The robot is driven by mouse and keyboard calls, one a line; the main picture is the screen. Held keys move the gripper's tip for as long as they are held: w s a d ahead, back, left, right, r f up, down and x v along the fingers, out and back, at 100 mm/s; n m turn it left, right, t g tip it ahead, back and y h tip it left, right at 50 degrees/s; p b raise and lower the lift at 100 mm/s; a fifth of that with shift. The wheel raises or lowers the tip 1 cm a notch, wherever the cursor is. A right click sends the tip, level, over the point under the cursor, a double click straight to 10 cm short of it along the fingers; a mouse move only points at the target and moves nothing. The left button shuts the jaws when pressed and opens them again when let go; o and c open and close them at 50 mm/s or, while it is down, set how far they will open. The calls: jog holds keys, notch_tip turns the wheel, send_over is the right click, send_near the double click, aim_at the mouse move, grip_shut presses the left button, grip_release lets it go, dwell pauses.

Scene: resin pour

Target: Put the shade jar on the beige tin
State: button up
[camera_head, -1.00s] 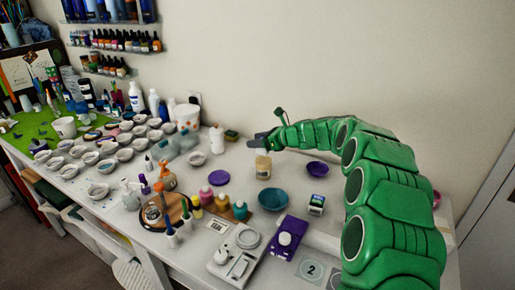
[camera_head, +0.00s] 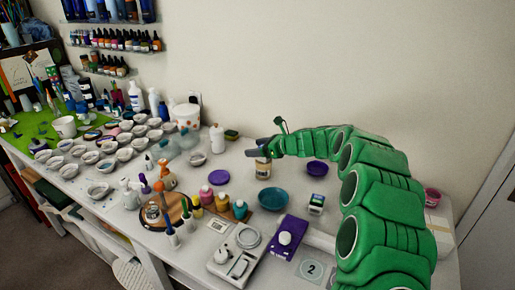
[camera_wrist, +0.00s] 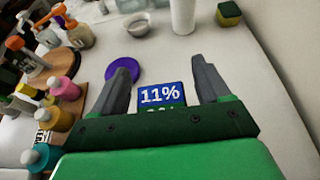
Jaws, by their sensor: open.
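A small pale jar-like thing (camera_head: 263,171) stands upright on the white table, just below my gripper (camera_head: 258,150). It is probably the shade jar, but its upper part is partly hidden by the gripper. In the wrist view, my gripper (camera_wrist: 160,82) is open, with its two grey fingers well apart. I cannot tell whether the fingers touch anything. I cannot pick out the beige tin with certainty.
A teal bowl (camera_head: 272,199), a small dark-topped container (camera_head: 316,204) and a purple dish (camera_head: 317,168) stand near. A purple disc (camera_head: 218,177) lies to the left. A wooden board (camera_head: 163,211) holds bottles. A white bottle (camera_head: 217,138) and sponge (camera_head: 231,134) stand farther back.

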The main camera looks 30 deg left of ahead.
jog(key=shift+r, duration=0.1)
jog(key=shift+d+r, duration=0.15)
jog(key=v, duration=1.1)
jog(key=shift+d, duration=0.4)
